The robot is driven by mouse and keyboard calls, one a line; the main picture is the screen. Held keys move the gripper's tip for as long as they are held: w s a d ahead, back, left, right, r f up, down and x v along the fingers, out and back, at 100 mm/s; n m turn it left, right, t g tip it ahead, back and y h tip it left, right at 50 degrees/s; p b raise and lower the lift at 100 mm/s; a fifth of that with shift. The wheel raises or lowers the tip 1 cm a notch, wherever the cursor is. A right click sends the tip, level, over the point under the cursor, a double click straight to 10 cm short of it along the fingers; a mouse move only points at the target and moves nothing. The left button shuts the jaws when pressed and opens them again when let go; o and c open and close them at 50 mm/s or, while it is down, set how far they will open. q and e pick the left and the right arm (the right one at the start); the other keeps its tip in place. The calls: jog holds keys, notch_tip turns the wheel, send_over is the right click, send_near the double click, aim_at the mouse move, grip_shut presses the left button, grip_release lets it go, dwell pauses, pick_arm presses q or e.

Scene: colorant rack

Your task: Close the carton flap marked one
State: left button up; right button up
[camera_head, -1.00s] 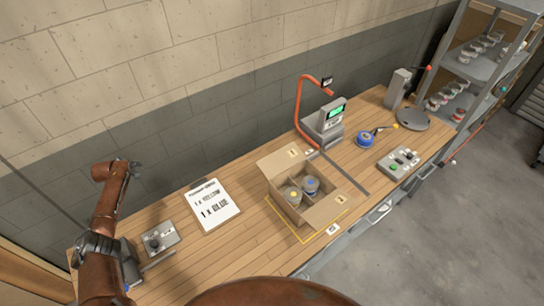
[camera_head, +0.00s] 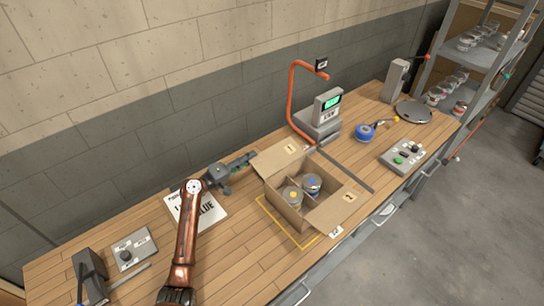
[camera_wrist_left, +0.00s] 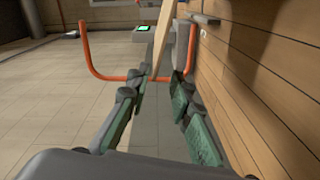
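The open carton (camera_head: 283,208) stands on the bench with two cans (camera_head: 292,194) in its compartments. Its far flap (camera_head: 282,158), with a mark that looks like 1, stands folded outward. The near flap (camera_head: 338,207), with a mark that looks like 2, also lies outward. My left gripper (camera_head: 252,157) is just left of the far flap, its fingers pointing toward it. In the left wrist view my left gripper (camera_wrist_left: 156,92) has its green-padded fingers apart, and the flap (camera_wrist_left: 164,45) shows edge-on beyond them. I cannot tell if they touch. My right gripper is out of view.
A printed sheet (camera_head: 210,215) lies under my left arm. A button box (camera_head: 403,156) and a blue item (camera_head: 364,132) sit to the right.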

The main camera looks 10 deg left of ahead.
aim_at(278, 157)
pick_arm(q)
jog(key=x, duration=0.8)
jog(key=shift+s+d+h+b, duration=0.3)
jog(key=shift+s+d+b, duration=0.05)
jog(key=shift+d+b, duration=0.05)
jog(key=shift+r, duration=0.1)
jog(key=shift+c, duration=0.5)
grip_shut()
